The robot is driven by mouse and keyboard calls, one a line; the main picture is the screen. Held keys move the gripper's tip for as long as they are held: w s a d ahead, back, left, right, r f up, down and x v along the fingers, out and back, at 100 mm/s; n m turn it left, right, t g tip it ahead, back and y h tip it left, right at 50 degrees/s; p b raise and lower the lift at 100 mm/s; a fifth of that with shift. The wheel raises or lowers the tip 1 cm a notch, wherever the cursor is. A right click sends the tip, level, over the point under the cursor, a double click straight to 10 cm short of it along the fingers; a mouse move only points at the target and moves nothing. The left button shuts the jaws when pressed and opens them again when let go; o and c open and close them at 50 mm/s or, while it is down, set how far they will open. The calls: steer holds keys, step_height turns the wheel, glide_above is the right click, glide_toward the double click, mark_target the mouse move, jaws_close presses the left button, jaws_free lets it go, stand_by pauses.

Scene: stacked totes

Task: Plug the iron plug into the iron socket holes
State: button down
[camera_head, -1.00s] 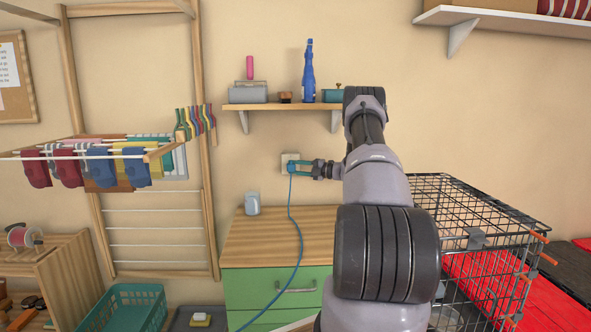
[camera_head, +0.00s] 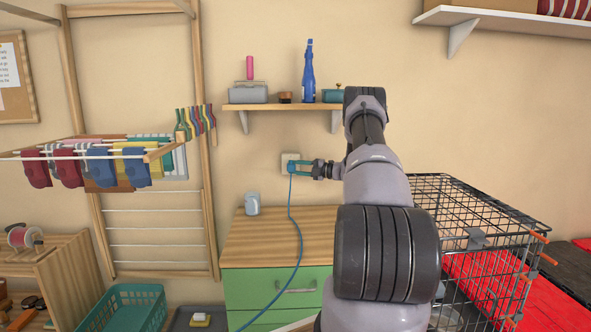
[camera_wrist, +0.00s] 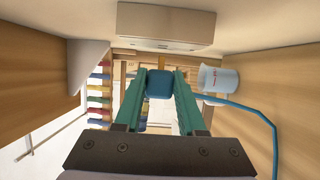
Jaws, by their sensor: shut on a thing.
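The blue iron plug (camera_head: 292,167) is between the teal fingertips of my gripper (camera_head: 299,168), up against or just in front of the pale wall socket (camera_head: 285,158). In the wrist view the plug (camera_wrist: 160,84) is a dark blue block pinched by my gripper (camera_wrist: 160,88). A pale box, apparently the socket (camera_wrist: 165,27), is at the top of that view. The blue cord (camera_head: 299,240) hangs from the plug over the cabinet front. I cannot tell whether the prongs are in the holes; the fingers and plug body hide the contact.
A green cabinet with a wooden top (camera_head: 265,245) stands below, with a white cup (camera_head: 252,203) on it. A shelf (camera_head: 280,106) with a blue bottle (camera_head: 309,72) is above. A wire cage (camera_head: 480,215) is at right, a drying rack (camera_head: 100,155) at left.

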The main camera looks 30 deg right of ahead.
steer(key=shift+w+d, duration=0.25)
steer(key=shift+w, duration=0.3)
steer(key=shift+w+d, duration=0.2)
steer(key=shift+w, duration=0.35)
steer(key=shift+c, duration=2.1)
jaws_free()
steer(key=shift+r, duration=0.1)
